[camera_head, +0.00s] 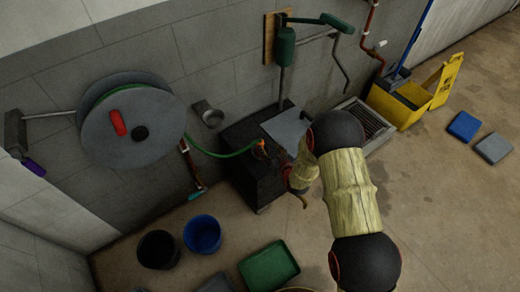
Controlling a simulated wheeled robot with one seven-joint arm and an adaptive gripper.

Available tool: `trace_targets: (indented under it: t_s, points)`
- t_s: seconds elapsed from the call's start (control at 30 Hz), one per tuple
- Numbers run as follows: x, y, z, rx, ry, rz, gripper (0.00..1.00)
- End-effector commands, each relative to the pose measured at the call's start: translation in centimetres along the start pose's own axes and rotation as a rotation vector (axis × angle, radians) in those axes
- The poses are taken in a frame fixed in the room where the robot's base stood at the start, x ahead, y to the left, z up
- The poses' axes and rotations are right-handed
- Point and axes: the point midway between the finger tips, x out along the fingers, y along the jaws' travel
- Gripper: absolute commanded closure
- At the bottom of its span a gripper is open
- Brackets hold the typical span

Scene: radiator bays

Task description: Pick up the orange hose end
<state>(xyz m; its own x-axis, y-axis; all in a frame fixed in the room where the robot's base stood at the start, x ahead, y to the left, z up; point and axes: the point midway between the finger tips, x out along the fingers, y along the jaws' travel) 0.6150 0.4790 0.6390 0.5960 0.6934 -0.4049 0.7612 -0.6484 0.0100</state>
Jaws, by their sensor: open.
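The orange hose end (260,145) sits at the end of a green hose (215,153), over the top of a black box (250,185) against the wall. The green hose runs from a grey wall reel (140,125). My gripper (302,199) is small and dark in the view, to the right of and below the orange end, by the box's right side. It is open, apart from the orange end, with nothing seen in it. My forearm and wrist hide part of the box's right side.
A black bucket (158,250), a blue bucket (202,234) and a green tray (268,267) stand on the floor in front. A floor grate (364,122) and yellow mop bucket (398,104) are at right. Open floor lies right of my arm.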

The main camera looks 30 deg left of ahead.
Motion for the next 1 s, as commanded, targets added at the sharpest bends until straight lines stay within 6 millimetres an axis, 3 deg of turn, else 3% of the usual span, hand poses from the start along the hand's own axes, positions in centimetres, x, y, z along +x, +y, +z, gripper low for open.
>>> trace_targets:
  t_s: [0.2, 0.8, 1.0]
  points:
    - [1.1, -1.9, 2.0, -0.002, 0.024, -0.030, 0.50]
    - [8.0, -2.0, 1.8, -0.002, 0.024, -0.030, 0.50]
    - [8.6, -2.0, 1.5, -0.002, 0.023, -0.030, 0.50]
